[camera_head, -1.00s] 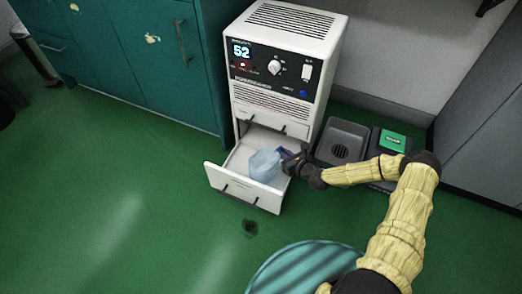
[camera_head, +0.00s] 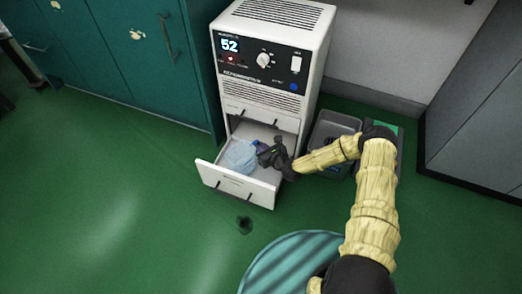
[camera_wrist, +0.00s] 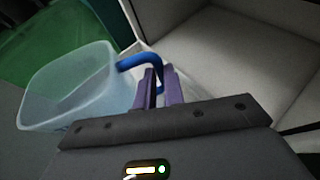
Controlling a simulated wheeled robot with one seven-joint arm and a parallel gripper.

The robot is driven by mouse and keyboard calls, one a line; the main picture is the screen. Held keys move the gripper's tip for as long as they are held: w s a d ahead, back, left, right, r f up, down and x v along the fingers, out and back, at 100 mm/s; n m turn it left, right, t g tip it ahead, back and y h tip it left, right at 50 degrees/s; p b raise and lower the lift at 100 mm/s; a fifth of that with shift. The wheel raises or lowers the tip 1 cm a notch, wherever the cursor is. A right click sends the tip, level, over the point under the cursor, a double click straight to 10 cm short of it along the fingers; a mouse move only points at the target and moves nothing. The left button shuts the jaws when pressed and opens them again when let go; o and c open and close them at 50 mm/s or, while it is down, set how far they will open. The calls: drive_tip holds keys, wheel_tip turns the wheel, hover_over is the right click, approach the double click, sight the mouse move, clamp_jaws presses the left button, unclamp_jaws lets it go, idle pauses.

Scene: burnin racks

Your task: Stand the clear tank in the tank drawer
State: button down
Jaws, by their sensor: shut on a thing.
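The clear tank (camera_head: 240,156) is a pale blue, see-through tub with a blue handle. In the head view it is within the open white tank drawer (camera_head: 238,184) at the bottom of the white unit. My gripper (camera_head: 264,153) reaches in from the right. In the wrist view my gripper (camera_wrist: 160,85) has its purple fingers shut on the blue handle, and the tank (camera_wrist: 70,90) hangs to the left, looking tilted. I cannot tell whether its base touches the drawer floor.
The white unit (camera_head: 270,60) with a display reading 52 stands behind the drawer. A grey tray (camera_head: 333,127) lies on the floor to its right. Teal cabinets (camera_head: 150,70) stand left. A dark spot (camera_head: 244,224) marks the green floor in front.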

drive_tip(key=shift+s+a+f, duration=0.1)
drive_tip(key=shift+s+a, duration=0.15)
drive_tip(key=shift+a, duration=0.1)
drive_tip(key=shift+d+f, duration=0.1)
drive_tip(key=shift+d, duration=0.1)
drive_tip(key=c, duration=1.5)
unclamp_jaws()
drive_tip(key=shift+w+d, duration=0.1)
drive_tip(key=shift+d, duration=0.05)
drive_tip(key=shift+r, duration=0.2)
drive_tip(key=p+v, duration=0.6)
drive_tip(key=v, duration=0.6)
